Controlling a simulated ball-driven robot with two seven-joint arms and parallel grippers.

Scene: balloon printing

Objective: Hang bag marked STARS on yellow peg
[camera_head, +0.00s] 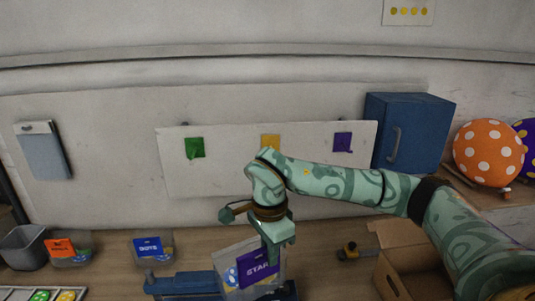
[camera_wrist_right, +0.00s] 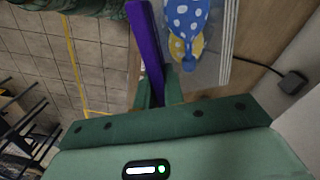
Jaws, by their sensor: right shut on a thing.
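The clear bag marked STARS (camera_head: 232,262), with a purple label (camera_head: 258,268), is upright in my right gripper (camera_head: 274,252), low over the workbench. In the right wrist view the bag (camera_wrist_right: 222,50) shows blue and yellow dotted balloon shapes beside its purple label (camera_wrist_right: 148,50), at the fingers of my right gripper (camera_wrist_right: 160,98). A yellow square (camera_head: 270,141) marks the middle of the white wall board (camera_head: 230,165), above the bag. My arm covers the area just below it; I cannot make out the peg itself. My left gripper is out of view.
Green (camera_head: 194,148) and purple (camera_head: 343,142) squares flank the yellow one. A blue device (camera_head: 185,284) sits by the bag's lower left. A bag labelled DOTS (camera_head: 148,248) and an orange-labelled bag (camera_head: 62,249) lie left. An open cardboard box (camera_head: 400,240) and a blue cabinet (camera_head: 405,130) are right.

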